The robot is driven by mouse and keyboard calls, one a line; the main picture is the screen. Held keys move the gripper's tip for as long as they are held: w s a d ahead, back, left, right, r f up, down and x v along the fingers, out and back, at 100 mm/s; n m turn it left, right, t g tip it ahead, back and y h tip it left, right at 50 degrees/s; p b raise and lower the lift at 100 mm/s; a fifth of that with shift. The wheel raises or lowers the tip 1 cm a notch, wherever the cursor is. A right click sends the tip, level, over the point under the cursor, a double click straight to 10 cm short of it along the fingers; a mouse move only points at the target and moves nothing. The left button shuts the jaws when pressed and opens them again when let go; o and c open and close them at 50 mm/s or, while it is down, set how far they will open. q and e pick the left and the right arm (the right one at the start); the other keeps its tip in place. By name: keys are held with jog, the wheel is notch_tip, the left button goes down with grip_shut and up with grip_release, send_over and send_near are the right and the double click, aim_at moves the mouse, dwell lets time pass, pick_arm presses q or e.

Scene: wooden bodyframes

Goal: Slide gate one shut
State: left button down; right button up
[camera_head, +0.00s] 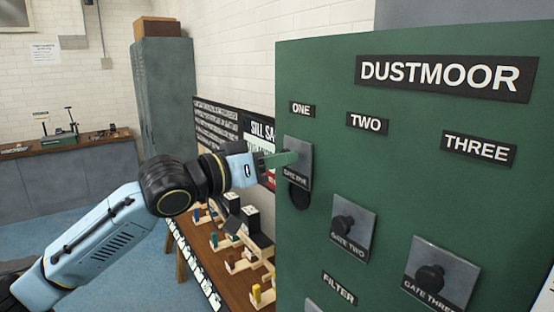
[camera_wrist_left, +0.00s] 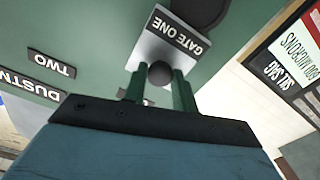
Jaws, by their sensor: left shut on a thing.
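The gate one plate (camera_head: 304,160) is a grey metal slide on the green DUSTMOOR cabinet (camera_head: 330,130), under the ONE label. It sits high, with part of a dark round opening (camera_head: 299,197) showing below it. In the left wrist view, the plate (camera_wrist_left: 150,48) reads GATE ONE, and the dark opening (camera_wrist_left: 203,10) shows past its lettered edge. My left gripper (camera_head: 284,159) reaches the plate from the left. In the wrist view its green fingers (camera_wrist_left: 159,80) are closed around the dark round knob (camera_wrist_left: 160,73) of gate one. My right gripper is not in view.
The gate two plate (camera_head: 352,229) and gate three plate (camera_head: 440,272) sit lower right on the cabinet, each with a dark knob. A wooden table (camera_head: 220,270) with small wooden items stands left of the cabinet, below my left arm. A workbench (camera_head: 60,150) stands far left.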

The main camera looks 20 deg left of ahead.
pick_arm(q)
notch_tip(320, 180, down, 8)
jog(key=shift+r+b, duration=0.15)
jog(key=shift+b, duration=1)
jog(key=c, duration=1.2)
grip_release()
jog(key=shift+o, duration=0.5)
jog(key=shift+r, duration=0.1)
jog(key=b+v, duration=0.4)
jog(key=v, duration=0.9)
jog(key=shift+s, duration=0.15)
jog(key=shift+a, duration=0.1)
